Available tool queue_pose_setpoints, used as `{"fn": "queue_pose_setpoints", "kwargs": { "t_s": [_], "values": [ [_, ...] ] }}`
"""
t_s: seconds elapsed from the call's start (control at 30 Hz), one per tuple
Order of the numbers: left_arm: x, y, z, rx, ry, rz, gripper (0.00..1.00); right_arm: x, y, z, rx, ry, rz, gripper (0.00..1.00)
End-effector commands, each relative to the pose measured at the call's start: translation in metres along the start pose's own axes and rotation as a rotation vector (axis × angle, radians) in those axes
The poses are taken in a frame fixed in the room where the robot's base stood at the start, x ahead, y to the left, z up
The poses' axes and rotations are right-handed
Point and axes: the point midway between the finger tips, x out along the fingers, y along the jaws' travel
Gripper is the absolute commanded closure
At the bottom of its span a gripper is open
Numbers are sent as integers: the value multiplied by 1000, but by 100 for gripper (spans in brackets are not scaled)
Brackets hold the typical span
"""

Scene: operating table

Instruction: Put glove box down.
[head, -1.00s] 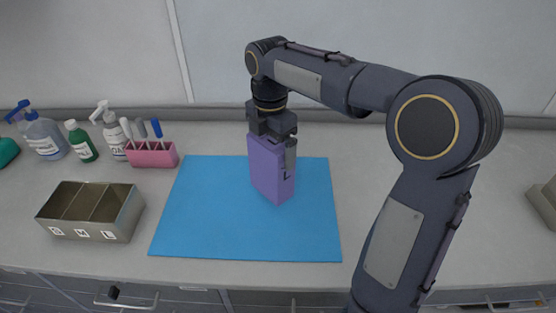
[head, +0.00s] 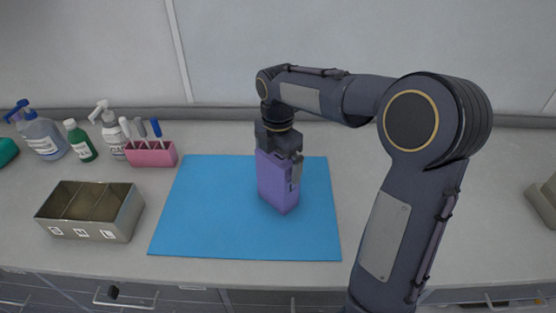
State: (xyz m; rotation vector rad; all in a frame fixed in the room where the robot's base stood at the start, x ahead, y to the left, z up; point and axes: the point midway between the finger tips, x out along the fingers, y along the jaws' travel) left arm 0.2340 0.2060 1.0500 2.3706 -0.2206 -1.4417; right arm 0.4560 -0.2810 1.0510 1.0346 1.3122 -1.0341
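The glove box is a purple upright box (head: 277,184) over the blue mat (head: 200,215), right of the mat's middle. My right gripper (head: 280,154) comes down from above and is shut on the top part of the glove box, with a finger against its right side. The box's lower end appears at or very near the mat; I cannot tell whether it touches. My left gripper is not in view.
A metal tray with compartments (head: 128,217) stands left of the mat. Behind it are a pink marker holder (head: 152,155), a white pump bottle (head: 113,138), a green bottle (head: 80,142) and a blue pump bottle (head: 42,137). The mat around the box is clear.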

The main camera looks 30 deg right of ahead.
Motion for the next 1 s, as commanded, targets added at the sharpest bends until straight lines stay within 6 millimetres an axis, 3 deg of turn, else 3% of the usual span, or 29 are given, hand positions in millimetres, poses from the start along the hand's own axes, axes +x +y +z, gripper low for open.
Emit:
{"fn": "queue_pose_setpoints", "kwargs": {
  "t_s": [0.27, 0.37, 0.7, 1.0],
  "values": [
    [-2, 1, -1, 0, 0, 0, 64, -7, 0, 0, 0, 0, 2, 0],
    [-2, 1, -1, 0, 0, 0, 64, -20, 1, 0, -1, -1, 5, 0],
    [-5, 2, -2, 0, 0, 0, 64, -92, 1, 0, 0, -1, 4, 0],
    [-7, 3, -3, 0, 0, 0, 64, -122, 0, 0, -1, -1, 1, 0]
  ]
}}
